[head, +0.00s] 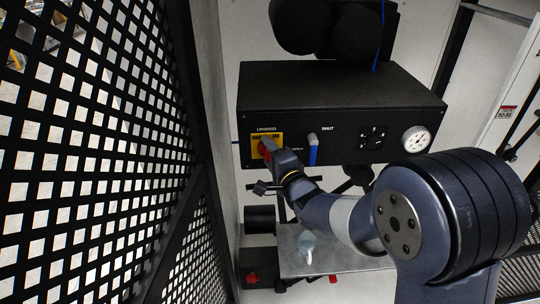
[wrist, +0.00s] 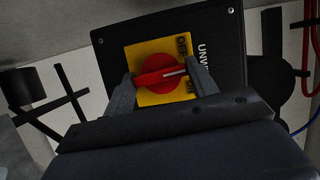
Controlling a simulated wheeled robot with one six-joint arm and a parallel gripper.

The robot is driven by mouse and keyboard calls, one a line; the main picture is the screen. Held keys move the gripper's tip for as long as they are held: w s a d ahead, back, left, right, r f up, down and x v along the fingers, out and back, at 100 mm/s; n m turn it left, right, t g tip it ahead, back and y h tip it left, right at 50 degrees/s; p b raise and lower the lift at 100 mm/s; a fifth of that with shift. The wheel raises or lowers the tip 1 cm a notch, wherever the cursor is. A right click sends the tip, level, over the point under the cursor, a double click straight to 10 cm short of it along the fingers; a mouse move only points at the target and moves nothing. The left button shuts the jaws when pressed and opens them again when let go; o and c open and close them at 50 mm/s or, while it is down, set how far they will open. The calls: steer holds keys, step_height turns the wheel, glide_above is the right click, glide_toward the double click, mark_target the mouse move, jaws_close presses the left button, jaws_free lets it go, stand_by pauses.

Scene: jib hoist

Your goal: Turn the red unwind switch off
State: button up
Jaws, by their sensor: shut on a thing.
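The red unwind switch (head: 263,149) sits on a yellow plate (head: 256,138) at the left of the black box's front. My gripper (head: 273,150) reaches it from the lower right and partly hides it. In the wrist view, my gripper (wrist: 163,78) has one finger at each end of the bar of the red switch (wrist: 158,86), shut on it. The bar's white line points right in that view, toward the UNWIND lettering, and ends between the OFF and ON words on the yellow plate (wrist: 152,52), seemingly nearer ON.
The black control box (head: 340,90) also carries a blue-tipped lever (head: 312,150) marked SHUT and OPEN, a dial (head: 373,137) and a gauge (head: 416,139). A black mesh guard (head: 90,130) stands close on the left. A metal shelf (head: 350,262) lies below.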

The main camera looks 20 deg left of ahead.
steer(key=n+h+b, duration=0.1)
steer(key=n, duration=0.2)
steer(key=shift+g, duration=0.3)
steer(key=shift+r+n+h+b, duration=0.1)
steer(key=shift+n+h+b, duration=0.7)
steer(key=shift+n+b, duration=0.55)
steer(key=b, duration=0.3)
steer(key=n+b, duration=0.1)
steer(key=b, duration=0.2)
steer(key=shift+a+f+n+h+b, duration=0.1)
steer(key=shift+f+n+h+b, duration=0.2)
steer(key=shift+h+b, duration=0.1)
steer(key=n+b, duration=0.1)
steer(key=b, duration=0.4)
steer(key=shift+r+h+b, duration=0.25)
steer(key=shift+h+b, duration=0.05)
steer(key=shift+a+n+h+b, duration=0.1)
steer(key=shift+n+h+b, duration=0.25)
steer(key=shift+b, duration=0.65)
steer(key=shift+s+n+h+b, duration=0.1)
steer(key=shift+n+h+b, duration=0.15)
steer(key=shift+n+b, duration=0.5)
steer(key=shift+a+r+n+t+h+b, duration=0.1)
steer(key=shift+n+t+h+b, duration=0.7)
steer(key=shift+n+h, duration=0.25)
steer(key=o, duration=1)
steer(key=shift+r, duration=0.1)
